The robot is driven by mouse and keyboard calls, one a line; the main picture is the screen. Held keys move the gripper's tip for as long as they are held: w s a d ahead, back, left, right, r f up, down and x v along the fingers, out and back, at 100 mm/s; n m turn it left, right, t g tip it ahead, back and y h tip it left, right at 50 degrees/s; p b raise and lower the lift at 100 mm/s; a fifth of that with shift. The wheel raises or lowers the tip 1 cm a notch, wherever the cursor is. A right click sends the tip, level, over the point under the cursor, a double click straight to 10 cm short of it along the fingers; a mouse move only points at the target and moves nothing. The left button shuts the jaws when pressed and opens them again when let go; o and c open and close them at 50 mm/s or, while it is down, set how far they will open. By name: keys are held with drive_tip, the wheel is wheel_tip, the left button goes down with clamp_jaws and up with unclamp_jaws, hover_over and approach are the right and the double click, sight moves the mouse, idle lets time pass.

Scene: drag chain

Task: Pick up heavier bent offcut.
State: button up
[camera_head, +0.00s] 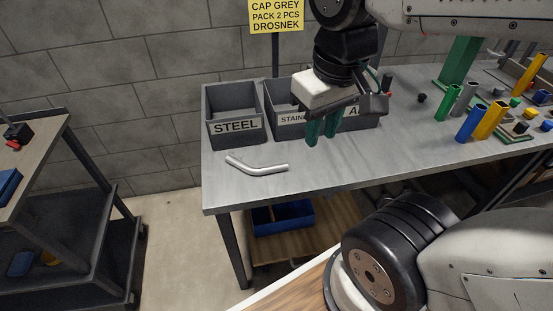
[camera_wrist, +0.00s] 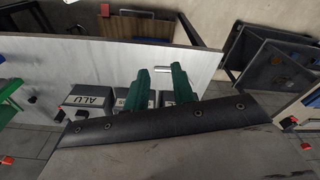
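A silvery bent offcut (camera_head: 257,167) lies on the grey bench near its front left edge. It is the only bent piece I see on the bench, so I cannot compare weights. My gripper (camera_head: 321,138), with two green fingers, is above the bench to the right of the offcut and apart from it. In the wrist view, the fingers (camera_wrist: 166,72) stand apart with nothing held between them. A short bright piece, seemingly part of the offcut (camera_wrist: 162,69), shows beyond the gap; the rest is hidden by the fingers.
A STEEL bin (camera_head: 236,128) and further labelled bins stand along the back of the bench (camera_head: 310,172), just behind my gripper. Coloured tubes (camera_head: 490,120) stand at the right. A dark shelved cart (camera_head: 60,215) is at the left. The front middle of the bench is clear.

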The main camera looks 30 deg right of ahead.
drive_tip(key=w+f+n, duration=0.1)
drive_tip(key=w+f, duration=0.3)
drive_tip(key=w, duration=0.5)
drive_tip(key=n+h, duration=0.1)
drive_tip(key=n, duration=0.3)
hover_over(246, 166)
drive_tip(key=a, duration=0.1)
drive_tip(key=shift+g, duration=0.3)
wheel_tip(246, 166, down, 15)
drive_tip(key=shift+s+r, duration=0.1)
drive_tip(key=shift+s, duration=0.05)
drive_tip(key=f, duration=0.7)
drive_tip(key=shift+d+f, duration=0.1)
drive_tip(key=shift+d, duration=0.25)
drive_tip(key=shift+f, duration=0.2)
clamp_jaws()
